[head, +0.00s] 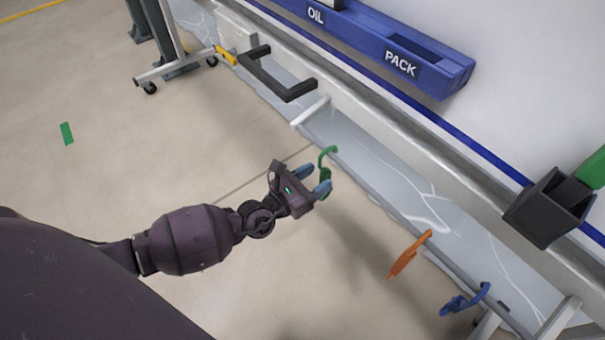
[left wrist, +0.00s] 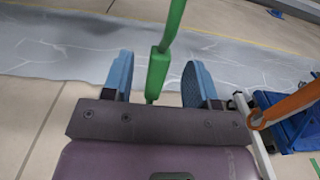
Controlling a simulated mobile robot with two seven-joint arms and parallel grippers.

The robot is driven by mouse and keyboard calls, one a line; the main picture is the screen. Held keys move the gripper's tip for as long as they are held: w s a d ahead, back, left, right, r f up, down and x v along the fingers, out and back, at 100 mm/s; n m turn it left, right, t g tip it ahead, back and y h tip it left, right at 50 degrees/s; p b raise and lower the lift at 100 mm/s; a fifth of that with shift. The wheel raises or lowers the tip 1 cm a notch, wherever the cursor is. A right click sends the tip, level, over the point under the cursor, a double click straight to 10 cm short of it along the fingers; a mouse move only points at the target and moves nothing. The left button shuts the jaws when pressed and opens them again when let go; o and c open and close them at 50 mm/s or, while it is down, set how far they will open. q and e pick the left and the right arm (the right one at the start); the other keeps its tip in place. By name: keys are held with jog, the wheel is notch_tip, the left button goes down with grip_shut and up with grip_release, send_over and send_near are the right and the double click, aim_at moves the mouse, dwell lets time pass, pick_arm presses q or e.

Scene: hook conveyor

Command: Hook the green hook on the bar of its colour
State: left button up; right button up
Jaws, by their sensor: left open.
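The green hook (head: 328,155) hangs at the grey rail along the wall in the head view. My left gripper (head: 314,180) is at its lower part, with its blue fingers open. In the left wrist view the green hook (left wrist: 158,72) stands between the two open fingers of the left gripper (left wrist: 158,62), with a gap to each finger. An orange hook (head: 408,256) and a blue hook (head: 466,300) hang further right along the rail. My right gripper is not in view.
A black bracket (head: 275,78) and a white bar (head: 310,111) stick out left of the green hook. A blue shelf (head: 440,75) is on the wall above. A dark box (head: 545,210) is at right.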

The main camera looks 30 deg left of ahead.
aim_at(329, 170)
pick_arm(q)
jog(key=shift+b+x, duration=0.3)
jog(key=shift+x, duration=2.4)
grip_shut()
